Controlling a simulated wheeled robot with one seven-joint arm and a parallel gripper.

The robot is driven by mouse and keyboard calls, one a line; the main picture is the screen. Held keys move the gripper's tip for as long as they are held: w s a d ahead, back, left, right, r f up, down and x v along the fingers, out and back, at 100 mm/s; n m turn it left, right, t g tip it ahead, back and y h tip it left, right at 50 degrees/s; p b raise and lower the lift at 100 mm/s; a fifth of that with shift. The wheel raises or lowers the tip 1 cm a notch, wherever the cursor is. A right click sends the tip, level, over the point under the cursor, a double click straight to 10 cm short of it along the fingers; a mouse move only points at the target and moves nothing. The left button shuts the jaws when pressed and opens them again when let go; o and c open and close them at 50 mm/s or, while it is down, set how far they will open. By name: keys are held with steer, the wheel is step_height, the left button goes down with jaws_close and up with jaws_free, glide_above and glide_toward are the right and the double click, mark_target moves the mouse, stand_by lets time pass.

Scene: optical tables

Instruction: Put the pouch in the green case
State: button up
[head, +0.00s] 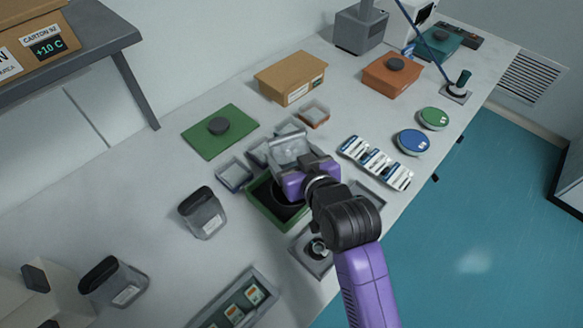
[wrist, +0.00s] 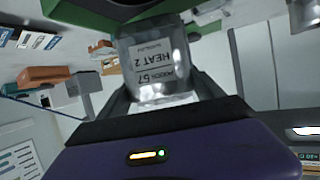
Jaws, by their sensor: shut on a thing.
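The pouch (head: 290,148) is a clear-grey packet; its label reads "HEAT 2" upside down in the wrist view (wrist: 155,65). My purple gripper (head: 300,168) is shut on it, with a dark finger on each side in the wrist view (wrist: 163,88). The green case (head: 262,207) is open, with a green rim and dark inside, partly hidden under my gripper. Its green rim shows at the top of the wrist view (wrist: 85,14). The pouch is held above the bench near the case; its exact height over it is unclear.
A cardboard box (head: 291,77) and an orange case (head: 392,76) stand farther back.

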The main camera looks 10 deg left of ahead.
steer(key=shift+f, duration=2.95)
steer(key=shift+f, duration=0.15)
steer(key=o, duration=2.1)
steer(key=shift+s, duration=0.1)
steer(key=b+v, duration=0.1)
steer(key=v, duration=1.1)
